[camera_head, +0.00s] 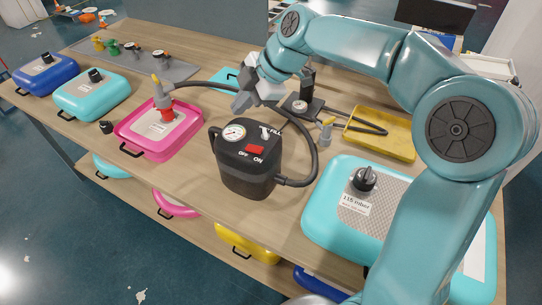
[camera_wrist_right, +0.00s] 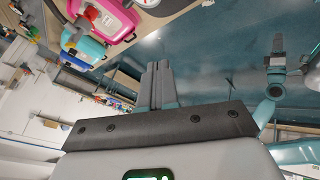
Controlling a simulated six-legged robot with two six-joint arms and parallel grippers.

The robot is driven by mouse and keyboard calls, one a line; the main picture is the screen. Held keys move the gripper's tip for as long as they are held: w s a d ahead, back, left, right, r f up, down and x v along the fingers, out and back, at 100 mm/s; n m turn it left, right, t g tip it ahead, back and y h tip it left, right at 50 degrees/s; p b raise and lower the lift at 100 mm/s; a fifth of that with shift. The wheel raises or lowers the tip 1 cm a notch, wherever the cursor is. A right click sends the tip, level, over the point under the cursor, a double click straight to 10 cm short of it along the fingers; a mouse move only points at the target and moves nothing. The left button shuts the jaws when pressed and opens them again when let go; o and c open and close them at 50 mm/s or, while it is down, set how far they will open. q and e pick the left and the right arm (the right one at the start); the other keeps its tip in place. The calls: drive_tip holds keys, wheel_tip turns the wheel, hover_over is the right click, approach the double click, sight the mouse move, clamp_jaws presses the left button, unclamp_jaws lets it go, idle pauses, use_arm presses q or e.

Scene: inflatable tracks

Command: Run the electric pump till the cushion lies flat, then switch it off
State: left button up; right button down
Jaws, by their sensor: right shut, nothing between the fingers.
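The black electric pump (camera_head: 247,170) stands on the table, with a round gauge (camera_head: 234,133), a FILL-marked lever (camera_head: 265,132) and a red switch (camera_head: 256,149) by the OFF and ON labels. I cannot tell the switch's position. A black hose (camera_head: 309,150) runs from the pump's right side, behind it, to a yellow-grey nozzle (camera_head: 160,90) on the red valve (camera_head: 167,113) of the pink cushion (camera_head: 140,137). The cushion's rim looks rounded. My right gripper (camera_head: 246,101) is shut and empty, above and behind the pump; its fingers (camera_wrist_right: 158,85) show together in the wrist view.
Turquoise (camera_head: 92,97) and blue (camera_head: 46,73) cushions lie left. A large turquoise cushion (camera_head: 323,218), labelled 115 mbar, lies right of the pump. A yellow tray (camera_head: 381,137) lies behind. A black cap (camera_head: 106,127) sits near the front edge. Bare table lies in front of the pump.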

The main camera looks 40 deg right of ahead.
drive_tip(key=s+d, duration=0.1)
drive_tip(key=b, duration=0.6)
hover_over(259, 148)
drive_tip(key=f, duration=0.9)
drive_tip(key=shift+w+a+f, duration=0.1)
drive_tip(key=shift+w, duration=0.2)
drive_tip(key=shift+f+b, duration=0.3)
drive_tip(key=shift+b, duration=0.2)
drive_tip(key=shift+s+f, duration=0.1)
drive_tip(key=shift+s, duration=0.25)
